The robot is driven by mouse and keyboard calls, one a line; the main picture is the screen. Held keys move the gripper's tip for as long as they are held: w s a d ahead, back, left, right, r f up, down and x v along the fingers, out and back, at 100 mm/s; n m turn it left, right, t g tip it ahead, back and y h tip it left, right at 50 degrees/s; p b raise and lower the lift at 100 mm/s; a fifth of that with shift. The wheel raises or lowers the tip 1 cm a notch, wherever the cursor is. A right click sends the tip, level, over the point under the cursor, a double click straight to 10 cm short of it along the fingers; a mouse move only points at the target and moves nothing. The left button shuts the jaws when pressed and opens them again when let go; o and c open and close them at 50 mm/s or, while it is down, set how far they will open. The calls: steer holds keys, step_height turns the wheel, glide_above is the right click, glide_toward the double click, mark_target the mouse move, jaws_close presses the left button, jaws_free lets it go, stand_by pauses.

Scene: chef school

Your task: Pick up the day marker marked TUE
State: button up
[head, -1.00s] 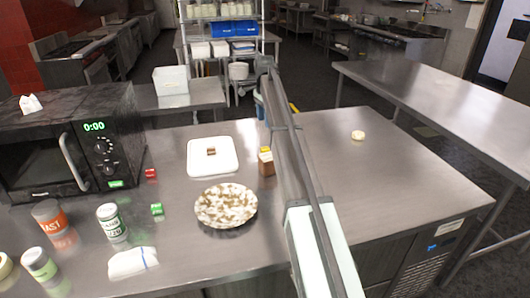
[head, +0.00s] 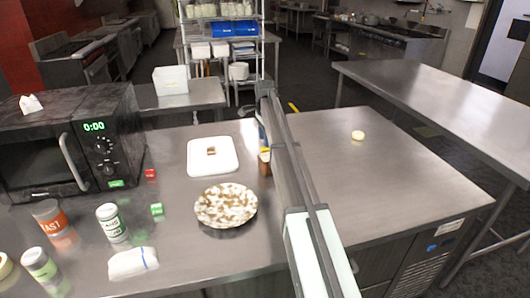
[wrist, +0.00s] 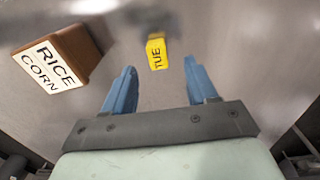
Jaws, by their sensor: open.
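The yellow day marker marked TUE (wrist: 156,52) lies on the steel counter in the wrist view, just ahead of and roughly between my fingertips. My gripper (wrist: 160,78) is open and empty, its two blue fingers pointing toward the marker with a gap between them. The marker is apart from both fingers. In the head view my arm covers most of the spot, and my gripper's fingertips cannot be made out clearly there.
A brown block with a white label reading RICE CORN (wrist: 58,60) stands left of the marker, near my left finger. In the head view a white board (head: 212,165), a speckled plate (head: 226,218), a green cube (head: 157,209) and a red cube (head: 150,173) are to the left. The counter's right part is mostly clear.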

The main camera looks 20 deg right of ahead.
mark_target(265, 151)
steer(key=shift+s+f, duration=0.15)
steer(key=shift+f, duration=2.4)
steer(key=shift+c, duration=0.2)
jaws_close()
